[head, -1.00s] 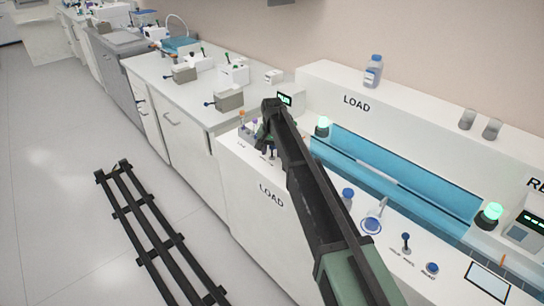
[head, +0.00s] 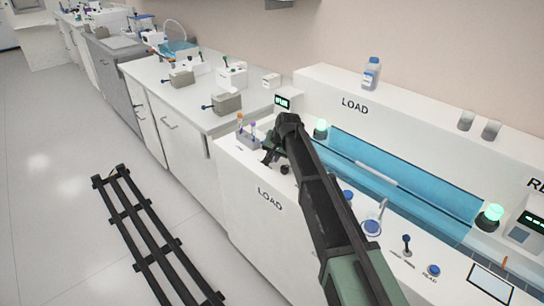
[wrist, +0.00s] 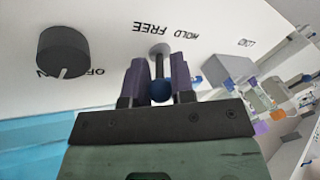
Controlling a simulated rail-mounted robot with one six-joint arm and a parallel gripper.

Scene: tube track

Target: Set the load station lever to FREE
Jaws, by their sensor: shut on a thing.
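The load station lever (wrist: 159,66) is a thin metal stem with a dark blue ball knob (wrist: 160,91), seen in the wrist view between the purple fingers of my gripper (wrist: 157,85). The gripper is shut on the lever. The printed words FREE (wrist: 152,28) and HOLD (wrist: 186,35) appear upside down beside the lever's base; which setting it stands at I cannot tell. In the head view my gripper (head: 270,158) is low over the left end of the white load station (head: 245,222), and my arm hides the lever there.
A black knob (wrist: 63,51) sits beside the lever in the wrist view. A rack with coloured tubes (head: 248,138) stands just left of my gripper. Another blue-knobbed lever (head: 407,241) and a blue-capped bottle (head: 371,74) are farther right. A black rail (head: 145,228) lies on the floor.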

